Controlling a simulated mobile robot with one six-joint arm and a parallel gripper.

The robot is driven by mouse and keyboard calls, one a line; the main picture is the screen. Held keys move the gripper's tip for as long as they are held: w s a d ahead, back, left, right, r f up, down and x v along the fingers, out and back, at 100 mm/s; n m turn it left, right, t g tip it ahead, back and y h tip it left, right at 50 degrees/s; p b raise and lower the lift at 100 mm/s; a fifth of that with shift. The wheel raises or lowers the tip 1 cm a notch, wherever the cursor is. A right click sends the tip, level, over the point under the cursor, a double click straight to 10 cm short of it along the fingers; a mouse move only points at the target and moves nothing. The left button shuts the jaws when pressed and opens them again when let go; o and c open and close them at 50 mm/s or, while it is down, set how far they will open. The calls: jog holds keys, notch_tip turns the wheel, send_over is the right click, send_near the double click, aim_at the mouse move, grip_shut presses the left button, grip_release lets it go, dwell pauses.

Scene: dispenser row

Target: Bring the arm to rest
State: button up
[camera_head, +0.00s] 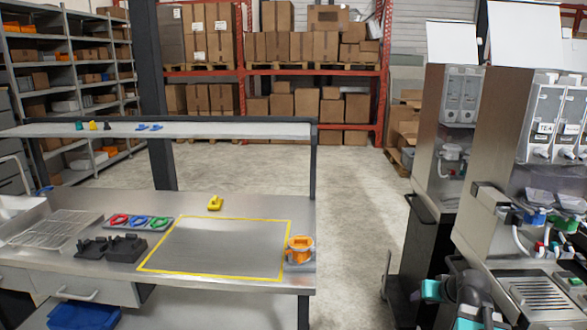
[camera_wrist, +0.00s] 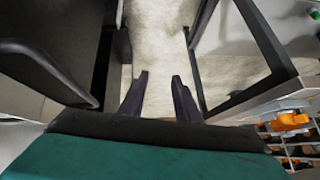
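My gripper (camera_wrist: 158,85) shows in the wrist view with its two dark fingers apart. Nothing is between them, and bare concrete floor lies beyond. Part of my arm, dark grey with teal pieces (camera_head: 431,290), shows at the bottom right of the head view, in front of the dispenser machines. The fingertips cannot be made out in the head view.
A steel workbench (camera_head: 120,215) with a yellow-outlined area stands at the left. An orange cup-like object (camera_head: 299,248) sits near its right edge. Dispenser machines (camera_head: 545,120) stand at the right. Open floor (camera_head: 360,210) lies between. A dark cabinet (camera_wrist: 45,45) is close in the wrist view.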

jog(key=s+a+f+n+g+y, duration=0.15)
jog(key=s+a+f, duration=0.25)
jog(key=a+f, duration=0.45)
jog(key=s+a+f+g, duration=0.3)
jog(key=s+a+f, duration=0.2)
jog(key=f, duration=0.6)
jog(key=s+a+f+n+g, duration=0.15)
jog(key=s+a+f, duration=0.35)
jog(key=f, duration=0.5)
jog(key=s+a+f+g, duration=0.2)
jog(key=s+a+f, duration=0.1)
jog(key=s+f, duration=0.3)
jog(key=s+a+f+g, duration=0.3)
jog(key=s+f, duration=0.2)
jog(key=s, duration=0.3)
jog(key=s+d+f+m+g+h, duration=0.1)
jog(key=s+d+f+g+h, duration=0.1)
jog(key=s, duration=0.8)
jog(key=shift+s+d+f+g, duration=0.2)
jog(key=shift+f+g, duration=0.1)
jog(key=shift+a, duration=0.1)
